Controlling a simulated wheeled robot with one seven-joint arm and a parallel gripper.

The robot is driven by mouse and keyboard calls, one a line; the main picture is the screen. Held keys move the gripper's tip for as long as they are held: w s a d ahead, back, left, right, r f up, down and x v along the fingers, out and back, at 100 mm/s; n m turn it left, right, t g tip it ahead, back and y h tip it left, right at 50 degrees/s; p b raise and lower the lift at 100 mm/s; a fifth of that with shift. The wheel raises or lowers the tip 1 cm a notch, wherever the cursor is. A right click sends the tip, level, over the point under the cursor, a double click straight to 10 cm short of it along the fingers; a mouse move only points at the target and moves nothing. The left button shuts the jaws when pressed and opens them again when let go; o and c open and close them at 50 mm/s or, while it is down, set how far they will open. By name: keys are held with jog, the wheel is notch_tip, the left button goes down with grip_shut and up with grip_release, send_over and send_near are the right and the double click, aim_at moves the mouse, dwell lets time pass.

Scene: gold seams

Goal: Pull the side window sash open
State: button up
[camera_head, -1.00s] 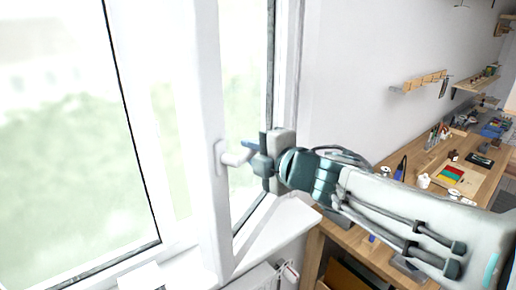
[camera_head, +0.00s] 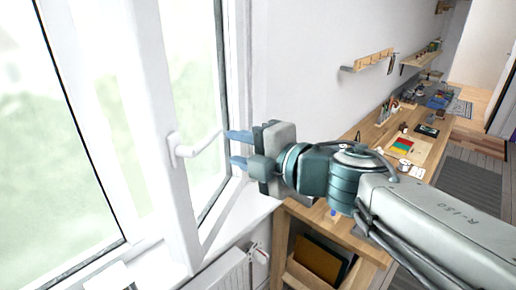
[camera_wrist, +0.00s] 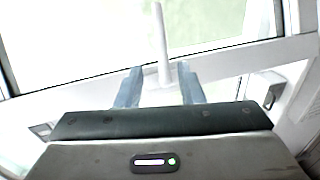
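The side window sash (camera_head: 160,130) is white and appears to stand ajar, with outdoor light showing between it and the window frame (camera_head: 238,80) on its right. Its white lever handle (camera_head: 200,145) points right and slightly up in the head view. My gripper (camera_head: 232,148) is open just right of the handle's free end, with its two blue fingers pointing left. In the wrist view, the handle (camera_wrist: 162,45) stands beyond and between the spread fingertips of my gripper (camera_wrist: 161,80). Nothing is seen clamped between the fingers.
A white sill (camera_head: 235,215) and radiator (camera_head: 222,272) lie below the window. A wooden workbench (camera_head: 375,135) with tools runs along the right wall, under small shelves (camera_head: 372,60). An open wooden compartment (camera_head: 318,262) sits under its near end. Floor shows at the far right.

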jog(key=shift+v, duration=2.05)
